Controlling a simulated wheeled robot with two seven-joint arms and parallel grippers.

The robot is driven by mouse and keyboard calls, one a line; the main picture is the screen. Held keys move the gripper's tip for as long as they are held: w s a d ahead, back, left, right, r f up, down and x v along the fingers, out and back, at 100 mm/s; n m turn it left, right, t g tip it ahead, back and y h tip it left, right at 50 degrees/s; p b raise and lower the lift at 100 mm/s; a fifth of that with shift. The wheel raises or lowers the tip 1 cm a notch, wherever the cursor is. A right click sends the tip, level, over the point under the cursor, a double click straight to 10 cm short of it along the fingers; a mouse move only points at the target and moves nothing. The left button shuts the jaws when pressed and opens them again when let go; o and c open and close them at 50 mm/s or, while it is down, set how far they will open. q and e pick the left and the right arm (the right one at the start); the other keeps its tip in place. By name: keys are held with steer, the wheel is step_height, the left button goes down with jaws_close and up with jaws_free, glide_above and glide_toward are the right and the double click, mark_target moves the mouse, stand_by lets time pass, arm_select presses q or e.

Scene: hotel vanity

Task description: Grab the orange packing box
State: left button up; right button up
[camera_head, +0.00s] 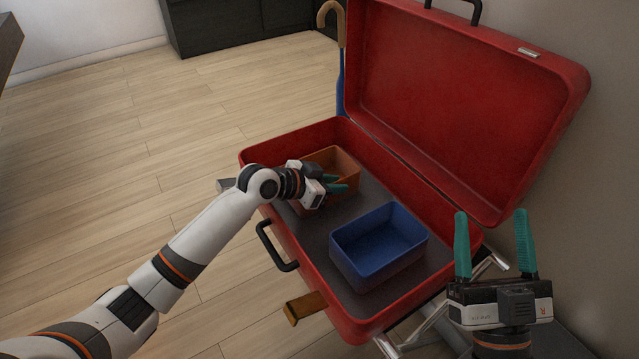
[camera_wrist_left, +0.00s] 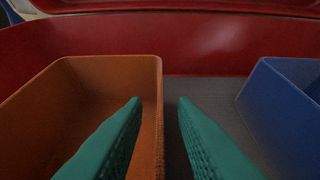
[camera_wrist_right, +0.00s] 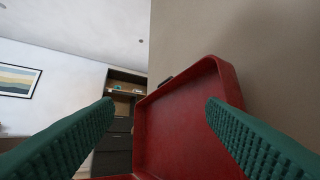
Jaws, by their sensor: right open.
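The orange packing box (camera_head: 342,162) sits inside the open red suitcase, toward its far left end, partly hidden by my left gripper. My left gripper (camera_head: 344,184) is open at the box's near right side. In the left wrist view, the orange box (camera_wrist_left: 85,85) fills the left side. The left gripper's fingers (camera_wrist_left: 158,101) straddle its right wall, one over the inside and one outside, with a gap showing. My right gripper (camera_head: 491,213) is open and empty, pointing up, to the right of the suitcase. Its fingers (camera_wrist_right: 160,101) also show in the right wrist view.
The red suitcase (camera_head: 255,156) rests on a metal rack, with its lid (camera_head: 460,100) raised behind. A blue box (camera_head: 380,245) sits in the suitcase to the right of the orange one. An umbrella (camera_head: 341,75) stands behind. The wall is at the right; floor is clear at left.

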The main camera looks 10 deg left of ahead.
arm_select(q)
jaws_close()
steer(key=shift+r, duration=0.1)
